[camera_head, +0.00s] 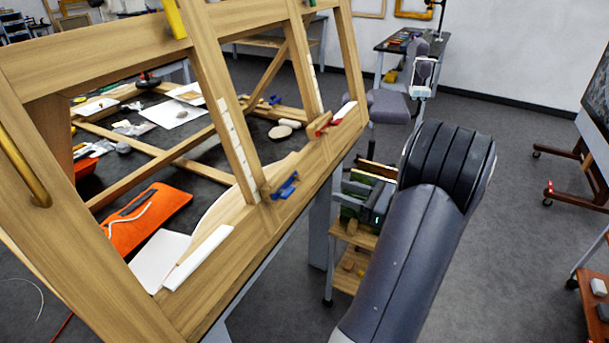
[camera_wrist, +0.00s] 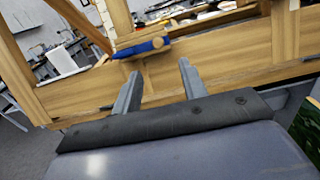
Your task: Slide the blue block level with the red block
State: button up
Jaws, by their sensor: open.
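The blue block (camera_head: 285,186) sits on the lower rail of a tilted wooden frame (camera_head: 245,238), beside the foot of a slat with white marks. The red block (camera_head: 322,124) sits farther along the same rail, beside a second marked slat. In the wrist view, the blue block (camera_wrist: 142,48) lies beyond my fingertips, roughly ahead of the gap between them. My gripper (camera_wrist: 160,69) is open and empty, and it looks apart from the block. I cannot make out the red block in the wrist view. My arm covers part of the right side in the head view.
White strips lie on the rail at the near left (camera_head: 198,258) and far right (camera_head: 343,113). An orange pouch (camera_head: 147,218) lies on the dark table behind the frame. A wooden trolley (camera_head: 345,277) with a green item stands below the rail.

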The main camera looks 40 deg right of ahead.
aim_at(302, 178)
jog(key=p+x, duration=0.2)
jog(key=x, duration=0.8)
jog(key=shift+w+a, duration=0.15)
jog(key=shift+a, duration=0.1)
grip_shut()
jog(key=shift+r, duration=0.1)
